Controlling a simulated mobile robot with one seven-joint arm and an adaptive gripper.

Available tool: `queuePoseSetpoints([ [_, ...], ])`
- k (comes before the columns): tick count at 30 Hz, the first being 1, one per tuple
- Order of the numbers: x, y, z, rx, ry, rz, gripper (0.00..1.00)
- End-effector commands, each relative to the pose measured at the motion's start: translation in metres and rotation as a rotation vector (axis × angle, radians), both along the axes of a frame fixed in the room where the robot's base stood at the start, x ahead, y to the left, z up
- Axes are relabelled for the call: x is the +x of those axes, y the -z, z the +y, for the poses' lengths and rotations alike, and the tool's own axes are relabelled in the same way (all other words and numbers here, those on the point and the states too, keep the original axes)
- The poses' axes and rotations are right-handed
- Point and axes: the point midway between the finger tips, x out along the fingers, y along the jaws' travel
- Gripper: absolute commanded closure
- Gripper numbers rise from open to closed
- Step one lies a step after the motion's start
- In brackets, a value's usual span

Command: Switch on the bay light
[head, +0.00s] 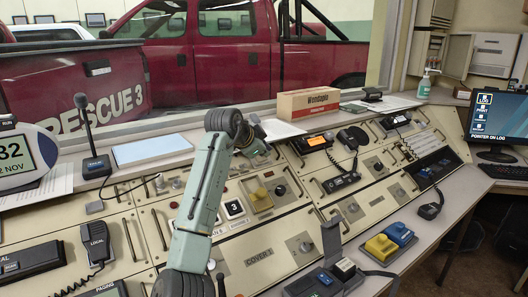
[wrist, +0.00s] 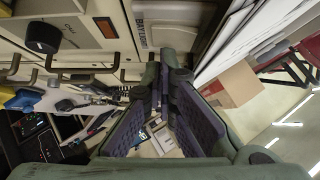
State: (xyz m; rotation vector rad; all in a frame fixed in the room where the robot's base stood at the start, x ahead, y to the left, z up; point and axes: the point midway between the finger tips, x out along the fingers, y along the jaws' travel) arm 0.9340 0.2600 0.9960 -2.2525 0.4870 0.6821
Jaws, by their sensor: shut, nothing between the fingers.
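My gripper (head: 262,146) is above the back part of the console in the head view, left of and in front of the cardboard box (head: 308,104). In the wrist view my gripper (wrist: 166,72) has its fingers together and empty. A black knob (wrist: 42,37) on the cream panel lies to their left. My arm hides part of the console.
A desk microphone (head: 86,130) and a round-faced display (head: 22,157) stand at the left. A sanitizer bottle (head: 425,85) and a monitor (head: 497,116) are at the right. Raised handles and handsets, including a corded one (head: 97,241), stick up from the console. Red trucks stand behind the window.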

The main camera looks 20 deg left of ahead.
Motion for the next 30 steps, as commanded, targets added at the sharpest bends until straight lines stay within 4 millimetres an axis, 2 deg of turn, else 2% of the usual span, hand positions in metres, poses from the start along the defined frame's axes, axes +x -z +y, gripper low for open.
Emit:
queuePoseSetpoints([
  [14,-0.005,-0.007,0.001,0.0,0.0,-0.003,1.0],
  [30,-0.084,-0.066,0.015,0.0,0.0,-0.001,1.0],
])
